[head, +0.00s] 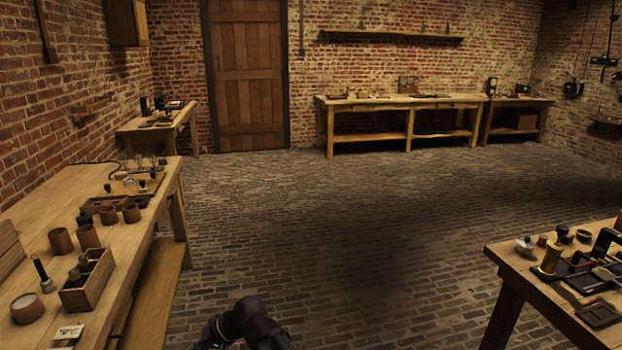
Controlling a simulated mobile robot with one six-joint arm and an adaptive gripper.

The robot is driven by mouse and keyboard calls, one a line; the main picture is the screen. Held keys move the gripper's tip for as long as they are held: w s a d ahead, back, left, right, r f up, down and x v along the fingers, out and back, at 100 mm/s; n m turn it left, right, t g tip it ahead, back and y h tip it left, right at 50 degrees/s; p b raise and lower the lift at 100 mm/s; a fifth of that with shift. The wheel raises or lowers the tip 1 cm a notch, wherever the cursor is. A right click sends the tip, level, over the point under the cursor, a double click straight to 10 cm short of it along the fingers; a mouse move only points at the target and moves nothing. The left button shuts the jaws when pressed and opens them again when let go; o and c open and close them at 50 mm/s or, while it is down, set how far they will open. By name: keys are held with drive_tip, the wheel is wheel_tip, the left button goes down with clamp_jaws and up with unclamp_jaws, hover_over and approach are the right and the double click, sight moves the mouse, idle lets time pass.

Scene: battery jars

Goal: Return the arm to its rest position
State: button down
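Only a dark, rounded part of my own arm shows, low in the head view near the bottom edge, in front of the brick floor. It has a small green light on its left side. My gripper itself is not in view, so its fingers and anything in them are hidden. The visible arm part stands in the gap between the left workbench (150,215) and the right table (522,268), apart from both in the picture.
The left bench holds brown jars (88,236), a wooden box (88,282) and a round pot (27,307). Dark tools and a yellow spool (550,260) lie on the right table. The brick floor (330,220) between them is clear. A wooden door (247,75) is behind.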

drive_tip(key=w+d+f+m+t+h, duration=0.1)
drive_tip(key=w+d+f+h, duration=0.15)
drive_tip(key=d, duration=0.55)
drive_tip(key=w+d+f+h, duration=0.1)
drive_tip(key=w+d, duration=0.2)
drive_tip(key=d, duration=0.5)
drive_tip(key=w+d+f+m+t+h, duration=0.1)
drive_tip(key=w+d+h, duration=0.1)
drive_tip(key=d, duration=0.7)
drive_tip(key=s+d+f+m+h, duration=0.1)
drive_tip(key=d+h, duration=0.1)
drive_tip(key=d, duration=1)
drive_tip(key=s+d+f+m+h, duration=0.1)
drive_tip(key=s+d+h, duration=0.15)
drive_tip(key=d, duration=0.95)
wheel_tip(320, 180, up, 19)
drive_tip(key=p, duration=1.9)
drive_tip(key=shift+w+r+g, duration=0.2)
drive_tip(key=shift+w+g, duration=0.1)
drive_tip(key=shift+w, duration=0.15)
drive_tip(key=shift+d, duration=0.1)
